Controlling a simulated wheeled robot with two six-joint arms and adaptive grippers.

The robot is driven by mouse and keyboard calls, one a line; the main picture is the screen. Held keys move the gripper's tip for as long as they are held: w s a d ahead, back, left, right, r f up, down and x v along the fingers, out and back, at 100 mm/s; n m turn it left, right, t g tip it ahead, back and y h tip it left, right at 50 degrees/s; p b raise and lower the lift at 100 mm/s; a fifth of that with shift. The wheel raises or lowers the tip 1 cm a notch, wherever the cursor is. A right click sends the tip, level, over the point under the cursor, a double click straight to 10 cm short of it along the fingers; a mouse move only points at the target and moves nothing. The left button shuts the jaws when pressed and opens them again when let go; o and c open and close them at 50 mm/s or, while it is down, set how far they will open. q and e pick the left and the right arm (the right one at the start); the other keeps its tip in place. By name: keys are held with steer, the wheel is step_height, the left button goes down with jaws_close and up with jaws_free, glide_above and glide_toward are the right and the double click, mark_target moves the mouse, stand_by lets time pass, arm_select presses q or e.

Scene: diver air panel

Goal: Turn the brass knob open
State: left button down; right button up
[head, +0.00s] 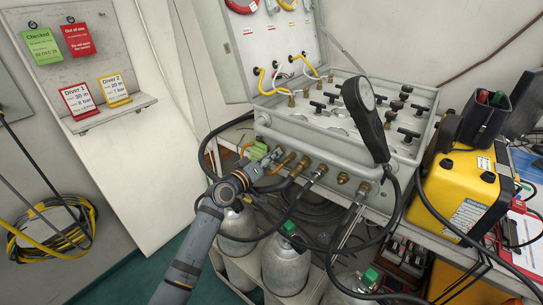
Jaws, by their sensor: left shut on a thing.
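The grey air panel box (283,127) stands open on a bench, with a row of brass fittings (301,167) along its front. My left gripper (266,160) reaches up from below to the left end of this row. It is shut at the brass knob there, which its fingers mostly hide, so I cannot tell how far the knob is turned. A green tag (257,150) is just above and left of the fingers. My right gripper is not in view.
Black hoses loop below the fittings, above several grey cylinders (285,268). A yellow case (463,190) is at right. Tags hang on the left board (50,72). Free floor lies at lower left.

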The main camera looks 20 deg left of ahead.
arm_select(q)
steer(key=shift+f, duration=0.1)
steer(key=c, duration=1.4)
jaws_free()
steer(key=shift+v, duration=6)
